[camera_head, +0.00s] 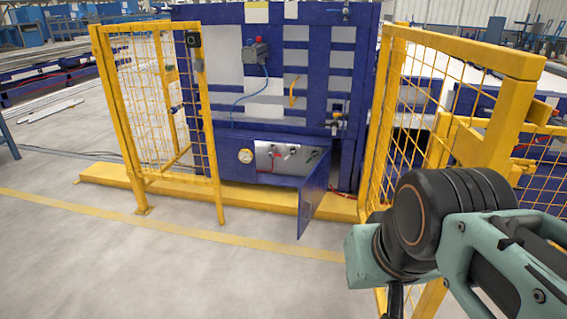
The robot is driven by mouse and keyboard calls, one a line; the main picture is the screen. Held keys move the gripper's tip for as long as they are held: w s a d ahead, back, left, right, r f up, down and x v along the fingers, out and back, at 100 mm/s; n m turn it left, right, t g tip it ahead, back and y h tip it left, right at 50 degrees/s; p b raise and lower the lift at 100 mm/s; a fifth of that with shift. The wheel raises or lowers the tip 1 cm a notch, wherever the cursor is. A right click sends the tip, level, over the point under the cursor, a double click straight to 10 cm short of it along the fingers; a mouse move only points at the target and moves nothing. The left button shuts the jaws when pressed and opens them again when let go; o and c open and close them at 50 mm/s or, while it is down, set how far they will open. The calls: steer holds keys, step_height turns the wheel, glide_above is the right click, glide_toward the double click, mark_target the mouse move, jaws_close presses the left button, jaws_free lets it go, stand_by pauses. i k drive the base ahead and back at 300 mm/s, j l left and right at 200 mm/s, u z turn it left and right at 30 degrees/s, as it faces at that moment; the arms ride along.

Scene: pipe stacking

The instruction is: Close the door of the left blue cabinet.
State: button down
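A blue cabinet (284,158) sits low in the blue machine, between the yellow fences. Its blue door (314,192) is open and swung out toward me from the right side of the opening. A pale panel with a round gauge and several small fittings shows to the left of the door. My arm reaches in from the lower right, apart from the door in the picture. My gripper is not visible; only a small dark part shows at the bottom edge below the arm's wrist. No second blue cabinet with a door can be made out.
A yellow mesh fence panel (165,110) stands left of the cabinet, and another yellow fence (410,110) stands right, partly behind my arm. A low yellow beam (250,197) runs along the floor before the machine. Open grey floor (150,265) lies in front.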

mark_target(311, 193)
steer(key=i+j, duration=0.1)
steer(key=j, duration=0.7)
steer(key=i+j, duration=0.6)
steer(key=i+l, duration=0.1)
steer(key=i, duration=0.4)
steer(key=i+l, duration=0.1)
steer(key=i, duration=0.4)
